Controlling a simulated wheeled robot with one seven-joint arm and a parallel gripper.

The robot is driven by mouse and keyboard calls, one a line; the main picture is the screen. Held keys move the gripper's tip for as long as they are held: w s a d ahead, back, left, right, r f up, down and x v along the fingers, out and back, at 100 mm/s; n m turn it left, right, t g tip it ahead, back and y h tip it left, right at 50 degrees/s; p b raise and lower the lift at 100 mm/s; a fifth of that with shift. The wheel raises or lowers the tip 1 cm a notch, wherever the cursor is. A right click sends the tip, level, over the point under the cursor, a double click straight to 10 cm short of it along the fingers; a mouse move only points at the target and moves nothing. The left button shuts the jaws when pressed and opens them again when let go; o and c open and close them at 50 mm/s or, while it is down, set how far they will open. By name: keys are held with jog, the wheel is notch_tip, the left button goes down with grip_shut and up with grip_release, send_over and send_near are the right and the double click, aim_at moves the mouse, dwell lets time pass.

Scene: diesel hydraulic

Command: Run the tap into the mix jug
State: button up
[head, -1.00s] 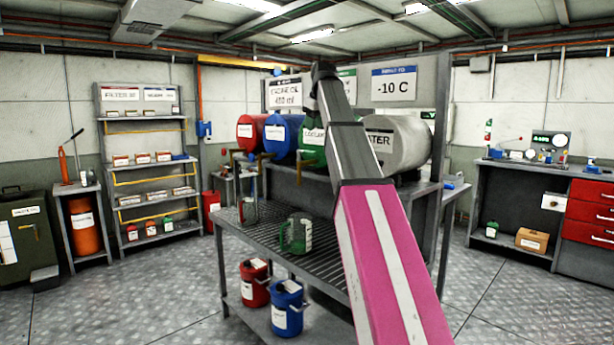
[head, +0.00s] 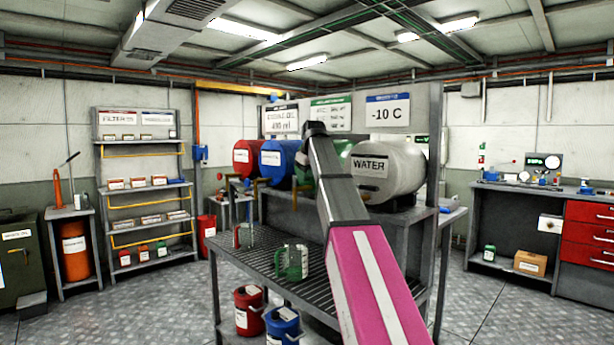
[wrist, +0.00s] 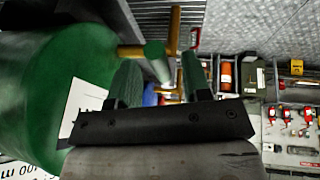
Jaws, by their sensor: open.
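A green drum, partly hidden behind my arm in the head view (head: 303,172), fills the left of the wrist view (wrist: 45,75). Its brass tap (wrist: 130,50) carries a green lever (wrist: 156,60). My gripper (wrist: 160,75) is open, its fingers on either side of the lever's line; I cannot tell whether they touch it. In the head view my gripper is hidden behind my arm. A clear jug with a green handle (head: 293,262) stands on the slatted bench below the drums. A second jug with a red handle (head: 243,236) stands behind it, to the left. Neither jug's label is readable.
A red drum (head: 246,157), a blue drum (head: 277,158) and a grey WATER drum (head: 385,172) lie on the rack alongside. The slatted bench (head: 262,265) has free room around the jugs. Red (head: 249,312) and blue (head: 282,325) cans sit on its lower shelf.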

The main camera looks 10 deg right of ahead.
grip_shut()
jog(key=shift+s+a+m+h, duration=0.25)
jog(key=shift+a+m+h, duration=0.4)
jog(key=shift+m, duration=0.55)
jog(key=shift+s+a+m+h, duration=0.2)
jog(key=shift+a+m+h, duration=0.15)
jog(key=shift+a+m, duration=0.65)
jog(key=shift+d, duration=0.2)
grip_release()
jog(key=v, duration=1)
jog(key=shift+r, duration=0.4)
jog(key=shift+s, duration=0.1)
